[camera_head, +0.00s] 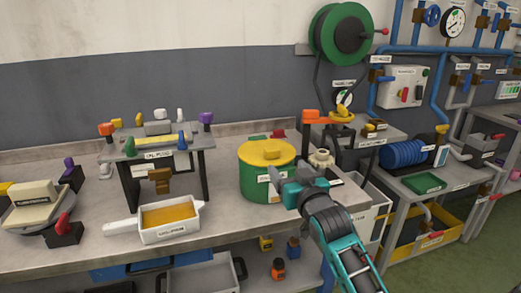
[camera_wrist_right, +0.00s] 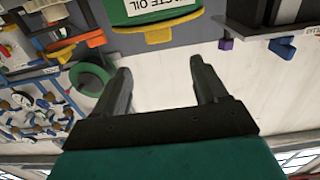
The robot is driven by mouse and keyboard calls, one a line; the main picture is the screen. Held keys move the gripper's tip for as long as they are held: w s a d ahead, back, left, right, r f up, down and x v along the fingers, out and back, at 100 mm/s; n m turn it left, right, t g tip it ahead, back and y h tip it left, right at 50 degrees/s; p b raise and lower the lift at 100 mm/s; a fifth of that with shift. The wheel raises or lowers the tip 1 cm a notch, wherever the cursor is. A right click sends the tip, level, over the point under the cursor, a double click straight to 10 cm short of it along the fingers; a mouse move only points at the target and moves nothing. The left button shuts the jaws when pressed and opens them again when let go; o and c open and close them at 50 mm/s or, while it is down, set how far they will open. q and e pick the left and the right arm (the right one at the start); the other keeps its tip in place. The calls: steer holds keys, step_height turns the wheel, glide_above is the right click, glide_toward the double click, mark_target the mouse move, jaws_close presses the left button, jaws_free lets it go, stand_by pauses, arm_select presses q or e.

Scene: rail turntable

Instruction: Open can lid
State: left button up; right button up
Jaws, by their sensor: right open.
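The can is a green drum (camera_head: 256,186) with a flat yellow lid (camera_head: 267,150) that carries a raised yellow knob. It stands upright on the bench and the lid sits on it. In the right wrist view the green can (camera_wrist_right: 120,12) and the yellow lid edge (camera_wrist_right: 172,33) show at the top, cut by the frame. My right gripper (camera_head: 277,179) is in front of the can's right side, below lid height, and hides part of it. In the wrist view the jaws (camera_wrist_right: 161,65) are apart with nothing between them. My left gripper is out of view.
A white tray (camera_head: 170,235) with an orange fill and a small dark stand (camera_head: 203,178) are left of the can. An orange-handled device (camera_head: 330,117) stands close at its right.

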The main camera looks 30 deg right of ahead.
mark_target(274, 152)
steer(key=x, duration=1.2)
steer(key=shift+w, duration=0.3)
jaws_close()
